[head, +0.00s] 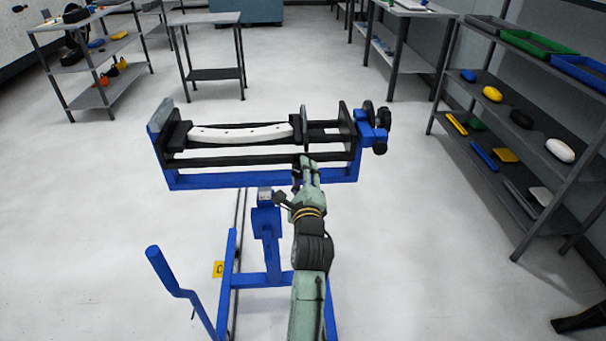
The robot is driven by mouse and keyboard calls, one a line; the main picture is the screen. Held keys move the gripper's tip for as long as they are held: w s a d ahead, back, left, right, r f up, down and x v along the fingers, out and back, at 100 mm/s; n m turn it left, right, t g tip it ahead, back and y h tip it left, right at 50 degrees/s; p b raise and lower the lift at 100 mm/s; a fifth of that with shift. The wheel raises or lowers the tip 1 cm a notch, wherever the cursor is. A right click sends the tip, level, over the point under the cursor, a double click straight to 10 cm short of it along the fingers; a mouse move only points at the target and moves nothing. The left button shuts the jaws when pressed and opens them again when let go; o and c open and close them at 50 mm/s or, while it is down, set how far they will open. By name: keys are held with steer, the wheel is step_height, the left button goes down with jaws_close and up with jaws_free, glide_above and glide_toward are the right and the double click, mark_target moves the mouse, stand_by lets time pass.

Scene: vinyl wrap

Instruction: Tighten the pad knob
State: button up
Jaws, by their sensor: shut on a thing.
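A blue stand carries a clamp frame (210,181) with black rails. A curved white piece (240,131) lies lengthwise between a black pad at the left and a dark upright pad plate (304,131) at the right. My gripper (306,165) reaches up from below to the near rail, just under this plate. It is shut on a small part there, which I take to be the pad knob. My fingers hide most of the knob, so its shape and how tight it sits cannot be seen.
Black round handles (382,116) stick out at the frame's right end. A blue bent handle (166,270) rises at the lower left. A shelf (560,178) with trays and small coloured items stands at the right.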

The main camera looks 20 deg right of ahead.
steer(key=m, duration=0.5)
steer(key=shift+a+f+m, duration=0.15)
steer(key=shift+m, duration=0.15)
steer(key=m, duration=0.5)
steer(key=shift+w+m, duration=0.1)
steer(key=shift+m, duration=0.2)
steer(key=shift+a, duration=0.1)
steer(key=o, duration=1.2)
steer(key=shift+c, duration=0.2)
steer(key=v, duration=1.2)
